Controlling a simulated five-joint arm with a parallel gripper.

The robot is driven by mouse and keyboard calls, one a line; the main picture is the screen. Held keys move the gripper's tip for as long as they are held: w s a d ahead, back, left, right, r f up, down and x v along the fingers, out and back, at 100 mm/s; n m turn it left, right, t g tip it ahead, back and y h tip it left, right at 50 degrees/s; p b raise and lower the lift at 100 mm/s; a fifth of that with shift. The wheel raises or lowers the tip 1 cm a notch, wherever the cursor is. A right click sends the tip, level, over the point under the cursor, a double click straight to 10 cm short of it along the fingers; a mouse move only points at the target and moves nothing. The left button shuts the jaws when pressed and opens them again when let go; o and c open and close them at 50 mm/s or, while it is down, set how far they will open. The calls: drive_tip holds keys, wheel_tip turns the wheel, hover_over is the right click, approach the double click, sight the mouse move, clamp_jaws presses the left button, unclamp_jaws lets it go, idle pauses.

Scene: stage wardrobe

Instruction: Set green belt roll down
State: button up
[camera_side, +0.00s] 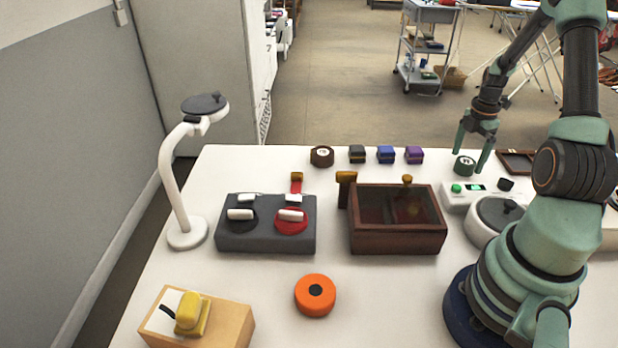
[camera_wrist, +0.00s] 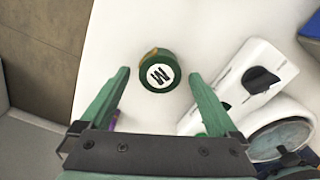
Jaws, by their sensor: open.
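The green belt roll (camera_side: 464,166) lies on the white table near its far edge, right of a row of small items. In the wrist view the green belt roll (camera_wrist: 158,71) has a white round label with a dark letter that looks like an M or W. My gripper (camera_side: 474,158) is open above the roll. In the wrist view my gripper (camera_wrist: 160,82) shows a finger on each side of the roll, with a gap on both sides. No finger appears to touch it.
A brown roll (camera_side: 321,156) and black, blue and purple small items (camera_side: 386,154) line the far edge. A white device with a green button (camera_side: 470,194) stands in front of the green roll. A wooden box (camera_side: 397,236), grey block (camera_side: 266,240), orange disc (camera_side: 315,296) and lamp (camera_side: 187,233) stand leftward.

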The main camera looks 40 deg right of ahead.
sight(466, 161)
wheel_tip(466, 161, up, 10)
drive_tip(key=w+a+r+m+t+h, duration=0.1)
drive_tip(key=w+a+r+m, duration=0.2)
drive_tip(key=w+a+r, duration=0.4)
drive_tip(key=a+r+m+t, duration=0.1)
drive_tip(key=a+m, duration=0.2)
drive_tip(key=a, duration=0.6)
drive_tip(key=s+a+r+m+t, duration=0.1)
drive_tip(key=a+m, duration=0.3)
drive_tip(key=a, duration=0.6)
drive_tip(key=a+r+m+t+y, duration=0.1)
drive_tip(key=a+r+m+t, duration=0.1)
drive_tip(key=a, duration=0.8)
drive_tip(key=shift+s+r+m+t, duration=0.3)
drive_tip(key=shift+s+r+m, duration=0.1)
drive_tip(key=shift+r+m, duration=0.4)
